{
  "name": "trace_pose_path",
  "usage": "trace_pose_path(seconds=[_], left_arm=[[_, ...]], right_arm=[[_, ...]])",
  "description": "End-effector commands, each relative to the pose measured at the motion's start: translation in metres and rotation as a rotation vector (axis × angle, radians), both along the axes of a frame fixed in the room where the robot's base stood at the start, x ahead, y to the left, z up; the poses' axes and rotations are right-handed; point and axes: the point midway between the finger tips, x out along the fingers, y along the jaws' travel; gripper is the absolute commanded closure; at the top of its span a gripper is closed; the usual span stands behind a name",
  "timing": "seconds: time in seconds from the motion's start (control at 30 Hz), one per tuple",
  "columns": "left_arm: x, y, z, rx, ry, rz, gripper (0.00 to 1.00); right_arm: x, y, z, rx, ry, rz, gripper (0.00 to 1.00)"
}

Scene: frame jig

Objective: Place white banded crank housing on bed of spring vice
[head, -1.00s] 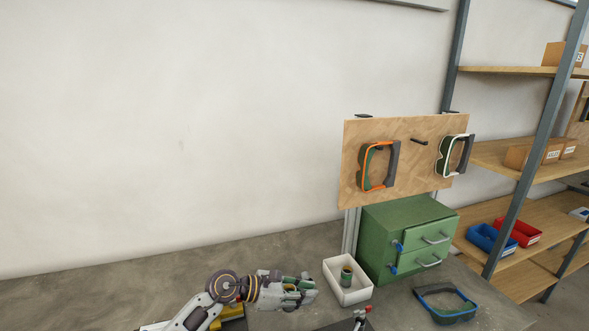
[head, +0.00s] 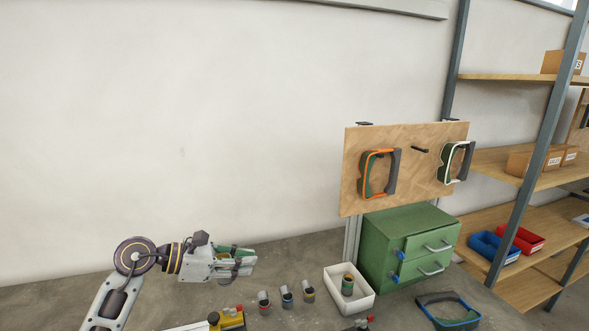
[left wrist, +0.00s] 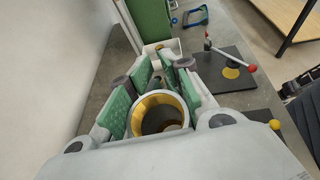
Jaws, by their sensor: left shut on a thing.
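My left gripper (head: 245,263) is raised above the bench at the left of the head view. In the left wrist view its green-padded fingers (left wrist: 150,90) are shut on a hollow round crank housing (left wrist: 140,122), with a pale rim and yellow inside. The housing's outer band is hidden by the fingers. A yellow and black fixture with a red knob (head: 228,320) is cut off by the bottom edge of the head view; I cannot tell whether it is the spring vice.
Three grey housings with coloured bands (head: 286,297) stand in a row on the bench. Another housing (head: 347,284) stands in a white bin (head: 368,301). A green drawer cabinet (head: 385,250) is behind. A dark plate with a red-knobbed lever (left wrist: 222,72) shows in the wrist view.

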Motion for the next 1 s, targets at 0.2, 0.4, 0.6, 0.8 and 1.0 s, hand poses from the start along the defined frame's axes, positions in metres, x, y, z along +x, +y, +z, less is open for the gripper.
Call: trace_pose_path(seconds=[0.2, 0.4, 0.6, 0.8, 1.0], left_arm=[[-0.007, 0.040, -0.008, 0.000, 0.002, 0.089, 1.00], [-0.014, 0.067, -0.022, 0.000, 0.003, 0.146, 1.00], [-0.021, 0.086, -0.043, -0.001, 0.003, 0.189, 1.00], [-0.030, 0.096, -0.068, -0.001, 0.004, 0.212, 1.00], [-0.042, 0.096, -0.093, -0.001, 0.003, 0.214, 1.00]], right_arm=[[-0.009, 0.000, -0.001, 0.000, 0.010, 0.000, 0.57], [-0.012, 0.000, -0.001, 0.000, 0.013, 0.000, 0.57], [-0.010, 0.000, -0.001, 0.000, 0.011, -0.001, 0.57], [0.000, 0.000, 0.000, 0.000, 0.001, 0.000, 0.57], [0.007, 0.000, 0.001, 0.001, -0.007, 0.000, 0.57]])
